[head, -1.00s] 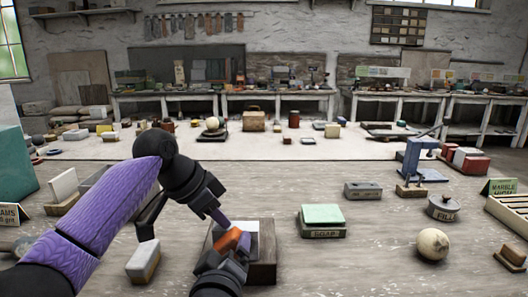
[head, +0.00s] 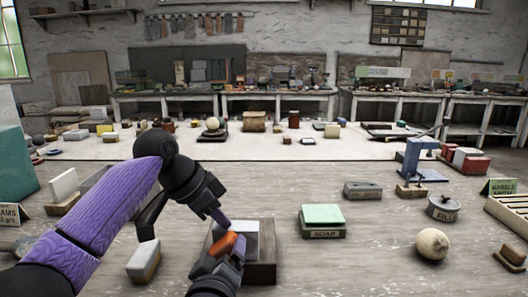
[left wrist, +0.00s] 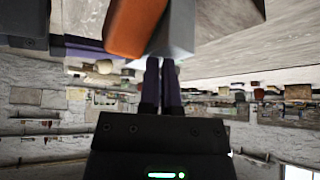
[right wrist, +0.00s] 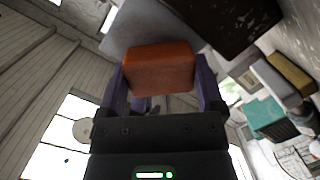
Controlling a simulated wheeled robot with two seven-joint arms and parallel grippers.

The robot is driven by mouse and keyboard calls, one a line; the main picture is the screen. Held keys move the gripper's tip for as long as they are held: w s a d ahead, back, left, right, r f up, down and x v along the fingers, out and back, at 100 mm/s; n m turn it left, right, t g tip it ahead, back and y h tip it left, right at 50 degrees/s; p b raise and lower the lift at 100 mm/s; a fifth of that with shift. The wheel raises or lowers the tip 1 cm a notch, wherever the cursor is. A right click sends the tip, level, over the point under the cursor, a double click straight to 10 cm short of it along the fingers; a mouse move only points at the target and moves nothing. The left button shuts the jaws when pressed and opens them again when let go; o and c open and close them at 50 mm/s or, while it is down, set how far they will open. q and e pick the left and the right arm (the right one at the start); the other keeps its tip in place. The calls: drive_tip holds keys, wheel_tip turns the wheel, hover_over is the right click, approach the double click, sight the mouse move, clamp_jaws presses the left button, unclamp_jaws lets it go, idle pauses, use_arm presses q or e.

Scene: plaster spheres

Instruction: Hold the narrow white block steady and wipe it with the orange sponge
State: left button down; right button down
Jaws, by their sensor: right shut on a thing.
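The narrow white block (head: 251,240) sits on a brown wooden base (head: 263,272) in front of me. In the left wrist view the block (left wrist: 179,35) looks grey. My left gripper (head: 227,223) has its fingers together, tips at the block's far left edge; contact is hard to tell. Its closed fingers show in the left wrist view (left wrist: 161,62). My right gripper (head: 236,257) is shut on the orange sponge (right wrist: 160,68), with a finger on each side. The sponge is against or just beside the block's left side, partly hiding it; exact contact is unclear.
A small white-and-tan block (head: 143,262) lies left, close to my left arm. The tabletop between the base and the sphere is mostly clear.

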use_arm(q)
drive_tip(key=shift+a+f, duration=0.1)
drive_tip(key=shift+f, duration=0.15)
use_arm(e)
drive_tip(key=shift+d+r, duration=0.6)
drive_tip(key=shift+w+a+f, duration=0.15)
drive_tip(key=shift+a+f, duration=0.9)
drive_tip(key=shift+f, duration=0.05)
use_arm(q)
drive_tip(key=shift+d+r, duration=0.1)
drive_tip(key=shift+d, duration=0.1)
use_arm(e)
drive_tip(key=shift+a+f, duration=0.15)
drive_tip(key=shift+f, duration=0.1)
use_arm(q)
drive_tip(key=shift+w+a, duration=0.15)
drive_tip(key=shift+a, duration=0.05)
use_arm(e)
drive_tip(key=shift+s+d+r, duration=0.2)
drive_tip(key=shift+s, duration=0.2)
drive_tip(key=shift+s+d+r, duration=0.25)
drive_tip(key=shift+d+r, duration=0.05)
drive_tip(key=shift+r, duration=0.1)
drive_tip(key=shift+d, duration=1.45)
drive_tip(key=shift+w, duration=0.65)
